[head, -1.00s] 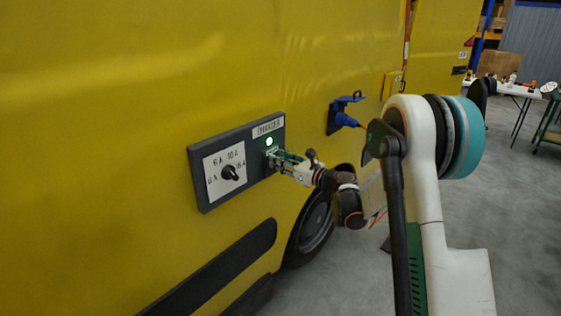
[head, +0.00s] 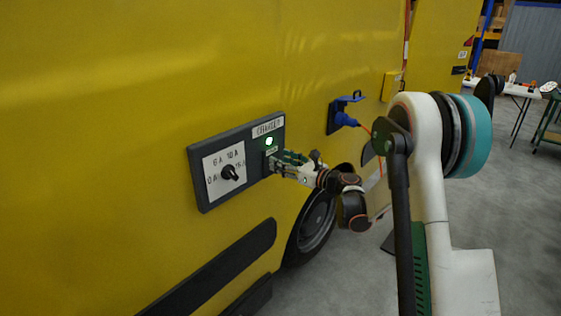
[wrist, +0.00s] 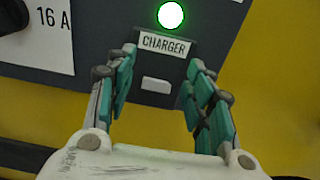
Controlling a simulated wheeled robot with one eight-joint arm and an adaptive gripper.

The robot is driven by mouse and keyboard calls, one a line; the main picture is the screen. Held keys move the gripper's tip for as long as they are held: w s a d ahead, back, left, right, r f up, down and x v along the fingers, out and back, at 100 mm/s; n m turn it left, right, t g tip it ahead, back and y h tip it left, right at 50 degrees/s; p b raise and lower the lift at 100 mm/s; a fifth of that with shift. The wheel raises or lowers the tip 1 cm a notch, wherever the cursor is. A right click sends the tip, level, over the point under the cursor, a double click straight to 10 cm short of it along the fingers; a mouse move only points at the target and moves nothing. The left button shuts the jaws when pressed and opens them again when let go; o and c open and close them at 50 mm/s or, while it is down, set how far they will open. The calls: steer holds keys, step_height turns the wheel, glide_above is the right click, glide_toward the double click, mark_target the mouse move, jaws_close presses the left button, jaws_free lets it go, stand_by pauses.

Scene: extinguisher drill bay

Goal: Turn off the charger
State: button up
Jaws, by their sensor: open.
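The charger panel (head: 198,164) is a dark box on the yellow van side. It has a black rotary knob (head: 229,173) on a white dial plate marked with amp values, and a lit green lamp (head: 269,141). In the wrist view the lamp (wrist: 171,16) glows above a "CHARGER" label (wrist: 165,45). Below the label is a small pale rectangular button or rocker (wrist: 155,86). My gripper (wrist: 163,62) is open and empty, its fingers on either side of the label and the pale button. Whether the fingertips touch the panel I cannot tell. The knob's edge shows at the wrist view's upper left.
A blue socket with a plug and orange cable (head: 344,117) is on the van right of the panel. A wheel (head: 314,225) and a black side strip (head: 215,270) lie below. A table (head: 515,90) with items stands far right; grey floor is open there.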

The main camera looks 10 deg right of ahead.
steer(key=v, duration=1)
steer(key=shift+s+d, duration=0.15)
steer(key=shift+s, duration=0.1)
